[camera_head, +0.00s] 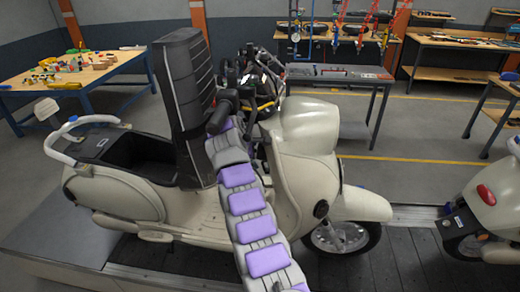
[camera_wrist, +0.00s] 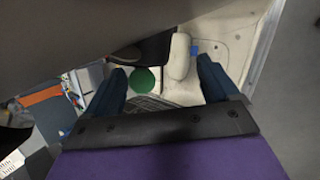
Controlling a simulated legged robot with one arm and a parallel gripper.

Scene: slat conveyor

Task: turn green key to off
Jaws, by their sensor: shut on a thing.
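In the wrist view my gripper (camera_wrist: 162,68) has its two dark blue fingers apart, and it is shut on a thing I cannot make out. A round green disc (camera_wrist: 143,80) shows between the fingers, nearer the left one. It may be the green key, but I cannot tell, nor whether either finger touches it. A beige rounded part (camera_wrist: 180,58) is close to the right finger. In the head view the cream scooter (camera_head: 215,225) stands side-on. My arm reaches up to its handlebar grip (camera_head: 220,112). My fingers and any key are hidden there.
The scooter's long black seat (camera_head: 183,95) stands upright left of the handlebar. A second cream scooter (camera_head: 505,205) is at the right edge. The slat conveyor (camera_head: 400,265) runs underneath. Workbenches (camera_head: 85,80) stand behind, with open floor (camera_head: 420,130) between.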

